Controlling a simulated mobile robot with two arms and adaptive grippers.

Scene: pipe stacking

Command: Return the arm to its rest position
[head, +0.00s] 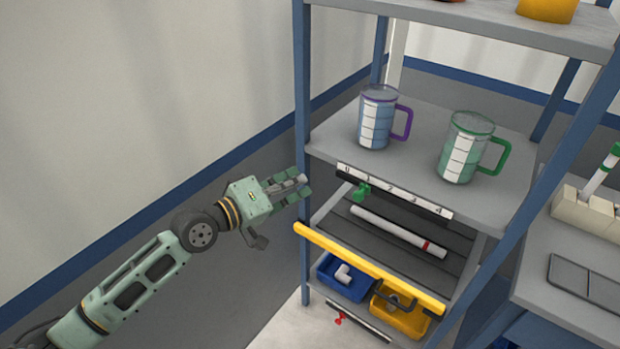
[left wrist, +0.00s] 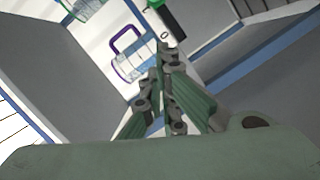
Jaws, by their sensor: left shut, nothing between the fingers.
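My left arm (head: 150,270) comes in from the lower left of the head view. Its gripper (head: 300,186) is shut and empty, just left of the shelf rack's front left post (head: 301,110). In the left wrist view the gripper's fingers (left wrist: 165,55) are together with nothing between them. A white pipe (head: 395,232) with a red band near its right end lies on the grooved shelf (head: 440,235), right of the gripper. My right gripper is in neither view.
On the shelf above stand a purple-handled jug (head: 375,118) and a green-handled jug (head: 462,150). A yellow bar (head: 365,266) crosses the rack's front above a blue bin (head: 340,285) and a yellow bin (head: 410,322). The space by the wall (head: 130,110) left of the rack is free.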

